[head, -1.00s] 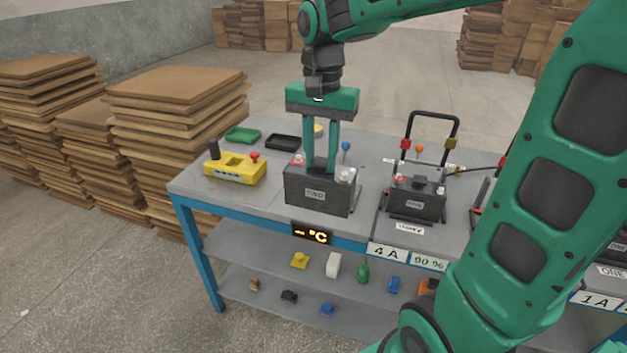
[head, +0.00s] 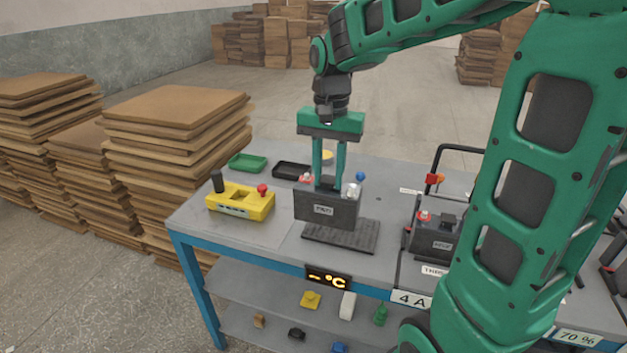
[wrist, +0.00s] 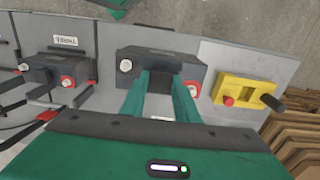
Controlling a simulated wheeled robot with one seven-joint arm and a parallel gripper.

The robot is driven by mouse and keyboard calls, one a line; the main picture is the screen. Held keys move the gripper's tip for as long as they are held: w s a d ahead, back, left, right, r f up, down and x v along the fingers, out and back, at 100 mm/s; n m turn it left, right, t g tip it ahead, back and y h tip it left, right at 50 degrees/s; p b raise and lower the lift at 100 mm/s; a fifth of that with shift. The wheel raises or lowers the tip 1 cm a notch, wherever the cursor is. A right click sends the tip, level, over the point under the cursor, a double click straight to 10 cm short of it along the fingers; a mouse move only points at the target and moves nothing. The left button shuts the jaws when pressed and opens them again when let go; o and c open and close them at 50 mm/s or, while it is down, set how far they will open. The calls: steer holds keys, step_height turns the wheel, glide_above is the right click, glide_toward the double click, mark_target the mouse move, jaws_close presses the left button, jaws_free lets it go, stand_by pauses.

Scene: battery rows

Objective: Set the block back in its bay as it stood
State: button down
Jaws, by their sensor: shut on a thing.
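The dark grey battery block (head: 325,208) has a pale label, a red terminal at its left and a pale terminal at its right. My gripper (head: 328,182) is shut on the grip at its top and holds it upright, just above a dark ribbed pad (head: 341,238) on the bench. The block looks apart from the pad. In the wrist view my gripper (wrist: 160,85) holds the block (wrist: 135,63) from above, and the pad is hidden.
A yellow device (head: 240,203) stands close on the left, with a green tray (head: 247,162) and black tray (head: 291,170) behind. A second battery (head: 432,238), labelled THREE on the bench, stands right with a black frame. A temperature display (head: 328,278) hangs at the front edge.

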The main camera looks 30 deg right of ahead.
steer(key=w+d+f, duration=0.3)
steer(key=d+f, duration=0.3)
steer(key=f, duration=0.2)
steer(key=shift+d, duration=0.35)
steer(key=shift+f, duration=0.1)
steer(key=c, duration=1.4)
jaws_free()
steer(key=shift+s+f, duration=0.1)
steer(key=shift+s, duration=0.05)
steer(key=shift+o, duration=0.2)
